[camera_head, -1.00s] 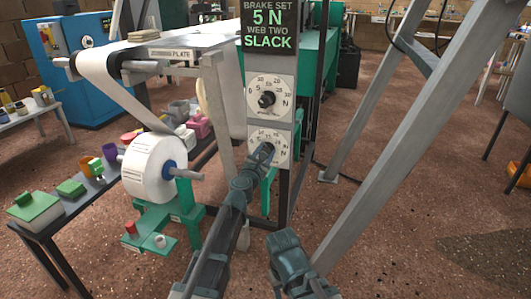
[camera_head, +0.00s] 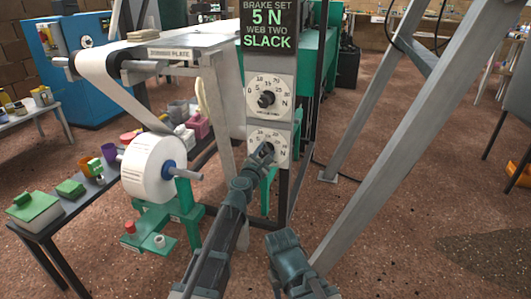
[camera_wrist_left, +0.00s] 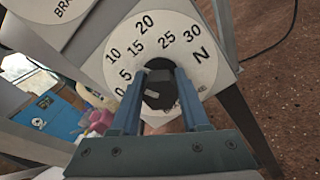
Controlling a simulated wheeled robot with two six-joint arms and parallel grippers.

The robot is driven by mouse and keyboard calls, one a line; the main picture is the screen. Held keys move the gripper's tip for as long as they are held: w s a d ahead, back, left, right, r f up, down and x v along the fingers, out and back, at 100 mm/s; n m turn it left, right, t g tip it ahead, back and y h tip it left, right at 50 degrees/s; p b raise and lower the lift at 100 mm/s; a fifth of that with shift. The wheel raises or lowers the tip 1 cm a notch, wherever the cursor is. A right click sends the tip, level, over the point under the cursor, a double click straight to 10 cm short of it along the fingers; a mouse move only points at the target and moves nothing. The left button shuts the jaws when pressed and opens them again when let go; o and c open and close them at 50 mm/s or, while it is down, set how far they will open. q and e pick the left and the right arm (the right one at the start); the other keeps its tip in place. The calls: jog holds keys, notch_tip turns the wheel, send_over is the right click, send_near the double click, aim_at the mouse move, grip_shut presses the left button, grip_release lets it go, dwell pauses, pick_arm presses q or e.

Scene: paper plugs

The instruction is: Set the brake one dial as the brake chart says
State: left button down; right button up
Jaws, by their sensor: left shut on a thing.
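The brake chart (camera_head: 267,24) reads "BRAKE SET 5 N WEB TWO SLACK" in green and white. Below it, an upper white dial (camera_head: 282,87) has a dark knob (camera_head: 267,100). A lower white dial (camera_head: 282,152) also shows in the left wrist view (camera_wrist_left: 185,38), with numbers from 0 to 30 and an N. My left gripper (camera_head: 264,151) is shut on the lower dial's black knob (camera_wrist_left: 158,90), one finger on each side. The lower dial's name is mostly covered, and I cannot tell where its knob points. My right arm's end (camera_head: 286,250) is low in front, its fingers not discernible.
A white paper roll (camera_head: 147,168) on a spindle stands left of the dials, its web running up over a roller. A dark bench (camera_head: 60,222) with small items is at left. A grey slanted post (camera_head: 385,140) stands at right. Open floor lies beyond it.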

pick_arm(q)
jog(key=shift+c, duration=1.9)
grip_release()
jog(key=shift+s, duration=0.1)
jog(key=v, duration=1.3)
jog(key=shift+s, duration=0.3)
jog(key=shift+a, duration=0.1)
